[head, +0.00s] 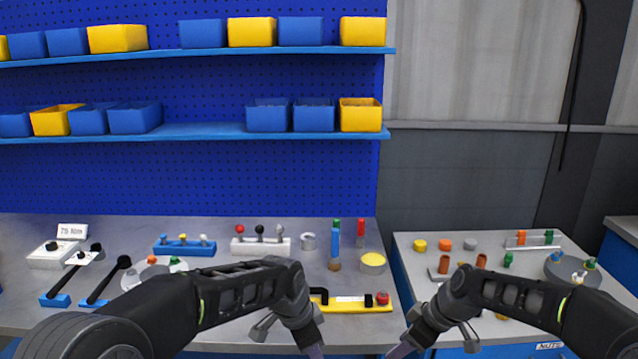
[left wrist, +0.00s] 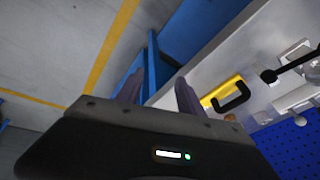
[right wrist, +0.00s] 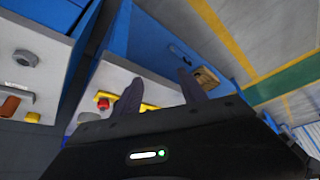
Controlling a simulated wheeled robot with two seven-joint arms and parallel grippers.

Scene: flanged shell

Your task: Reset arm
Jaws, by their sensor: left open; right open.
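My left gripper (head: 314,350) hangs at the front edge of the left bench, low in the head view, pointing down. In the left wrist view its two fingers (left wrist: 160,92) stand apart with nothing between them. My right gripper (head: 402,350) is to the right of it, in front of the gap between the benches, also low and partly cut off by the frame. In the right wrist view its fingers (right wrist: 160,92) are apart and empty. Both arms are bent, with the forearms over or in front of the benches. Neither gripper touches any object that I can see.
A yellow base (head: 345,304) with a black handle and red knob lies near the left bench's front edge, close to my left gripper. Several small fixtures stand behind, including a white block (head: 262,246). The right bench (head: 420,262) holds colored cylinders and a grey round part (head: 553,270).

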